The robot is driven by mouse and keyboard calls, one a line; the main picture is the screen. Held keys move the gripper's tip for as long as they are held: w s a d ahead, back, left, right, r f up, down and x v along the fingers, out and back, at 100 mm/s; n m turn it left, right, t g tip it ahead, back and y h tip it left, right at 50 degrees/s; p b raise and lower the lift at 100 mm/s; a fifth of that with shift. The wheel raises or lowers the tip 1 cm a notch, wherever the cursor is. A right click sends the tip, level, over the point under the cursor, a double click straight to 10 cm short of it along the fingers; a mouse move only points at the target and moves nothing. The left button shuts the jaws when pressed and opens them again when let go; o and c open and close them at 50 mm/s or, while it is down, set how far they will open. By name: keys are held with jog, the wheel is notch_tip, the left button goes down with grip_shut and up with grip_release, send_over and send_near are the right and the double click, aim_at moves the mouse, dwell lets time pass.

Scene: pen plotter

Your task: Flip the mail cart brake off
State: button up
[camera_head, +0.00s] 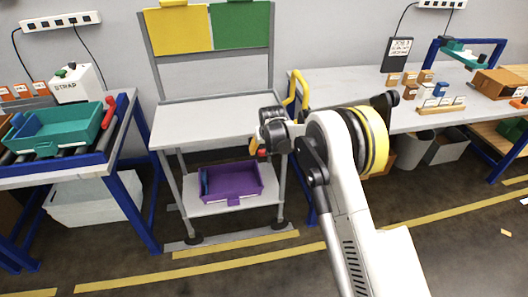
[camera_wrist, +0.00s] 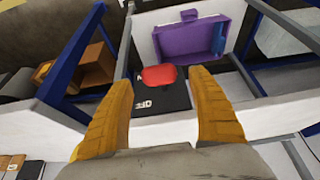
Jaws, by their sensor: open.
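The mail cart (camera_head: 215,122) is a grey frame with a white top and a lower shelf, standing in the middle of the head view. Its brake (camera_wrist: 159,77) shows in the wrist view as a red rounded piece on a black plate (camera_wrist: 165,97). White "OFF" lettering on the plate reads upside down; another label is partly hidden by the red piece. My gripper (camera_head: 256,148) is at the cart's right side. In the wrist view my gripper (camera_wrist: 160,82) is open, with one orange finger on each side of the brake. Contact cannot be told.
A purple tray (camera_head: 232,194) sits on the cart's lower shelf. Yellow and green panels (camera_head: 242,26) rise behind it. A blue-legged table with a teal bin (camera_head: 58,128) stands left. A workbench (camera_head: 350,82) stands right, close to my arm. Floor in front is clear.

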jog(key=v, duration=0.9)
jog(key=shift+s+r, duration=0.15)
jog(key=shift+r, duration=0.2)
jog(key=s+d+r+m+t, duration=0.1)
jog(key=s+d+r+m, duration=0.1)
jog(key=s+d+r, duration=1.5)
jog(key=s+d+f, duration=0.1)
jog(key=s+d, duration=0.2)
jog(key=s, duration=0.9)
jog(key=s+d+m+t+h, duration=0.1)
jog(key=s+d, duration=0.2)
jog(key=s, duration=0.8)
jog(key=shift+s+d+f, duration=0.3)
jog(key=shift+s+f, duration=0.05)
jog(key=shift+f, duration=0.05)
